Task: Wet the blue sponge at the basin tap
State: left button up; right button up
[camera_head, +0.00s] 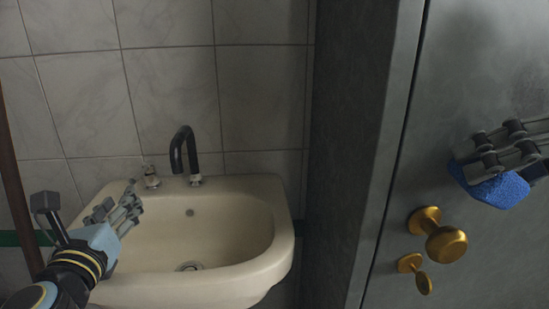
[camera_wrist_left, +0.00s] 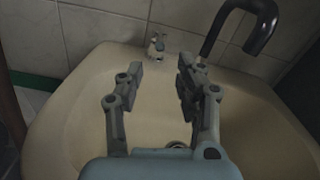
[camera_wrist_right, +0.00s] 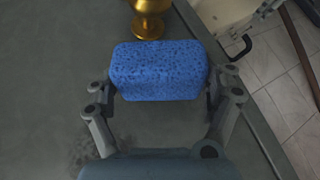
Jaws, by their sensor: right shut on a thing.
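The blue sponge (camera_head: 497,191) is between the fingers of my right gripper (camera_head: 487,158), raised in front of the grey door. In the right wrist view the sponge (camera_wrist_right: 160,70) is pinched at both ends. The cream basin (camera_head: 278,232) is at the centre-left, with a black curved tap spout (camera_head: 177,150) at its back. A small chrome tap handle (camera_head: 151,177) stands left of the spout. My left gripper (camera_head: 122,199) is open and empty above the left of the basin. In the left wrist view the handle (camera_wrist_left: 156,48) is beyond the gap between its fingertips (camera_wrist_left: 158,72).
A grey metal door (camera_head: 478,60) with a brass knob (camera_head: 446,243) and a smaller brass knob (camera_head: 422,283) is at the right. A dark grey panel (camera_head: 350,150) stands between it and the basin. A tiled wall (camera_head: 260,90) is behind the basin. The bowl is empty.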

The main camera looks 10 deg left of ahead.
pick_arm(q)
send_near(145, 166)
jog(key=x, duration=0.5)
jog(key=shift+w+a, duration=0.1)
jog(key=shift+w, duration=0.05)
jog(key=shift+c, duration=0.2)
grip_shut()
